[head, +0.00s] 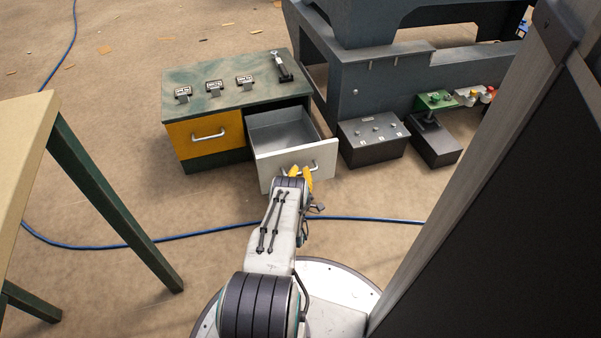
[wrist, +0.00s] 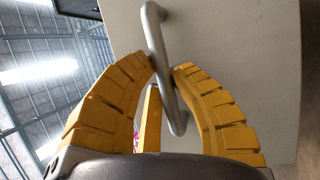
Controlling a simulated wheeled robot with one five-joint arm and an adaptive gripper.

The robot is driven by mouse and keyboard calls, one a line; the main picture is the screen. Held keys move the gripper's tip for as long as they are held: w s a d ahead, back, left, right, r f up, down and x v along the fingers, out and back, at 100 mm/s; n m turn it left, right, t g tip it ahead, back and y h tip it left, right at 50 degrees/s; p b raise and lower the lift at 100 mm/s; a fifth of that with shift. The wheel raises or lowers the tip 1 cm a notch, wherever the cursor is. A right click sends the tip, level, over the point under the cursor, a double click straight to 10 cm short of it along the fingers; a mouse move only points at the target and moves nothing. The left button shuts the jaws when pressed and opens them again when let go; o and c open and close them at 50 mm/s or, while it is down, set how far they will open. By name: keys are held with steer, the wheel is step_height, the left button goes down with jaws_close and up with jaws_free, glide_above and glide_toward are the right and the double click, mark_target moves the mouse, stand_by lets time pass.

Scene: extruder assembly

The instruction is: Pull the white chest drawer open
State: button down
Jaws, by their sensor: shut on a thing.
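The white chest drawer (head: 296,157) stands pulled out of the green-topped chest (head: 225,88), and its grey inside shows empty. My gripper (head: 299,173) is at the drawer's front, at its handle. In the wrist view my gripper's yellow fingers (wrist: 163,75) are closed around the metal bar handle (wrist: 156,40), in front of the pale drawer face (wrist: 240,50). In the head view my wrist hides part of the handle and the lower drawer front. The yellow drawer (head: 203,134) beside it is shut.
A dark control box (head: 372,140) stands close to the right of the open drawer, by a large grey frame (head: 390,75). A blue cable (head: 180,237) crosses the floor. A table (head: 22,150) is at left and a dark panel (head: 510,220) at right.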

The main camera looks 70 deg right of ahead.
steer(key=shift+f, duration=0.1)
steer(key=c, duration=1.1)
jaws_free()
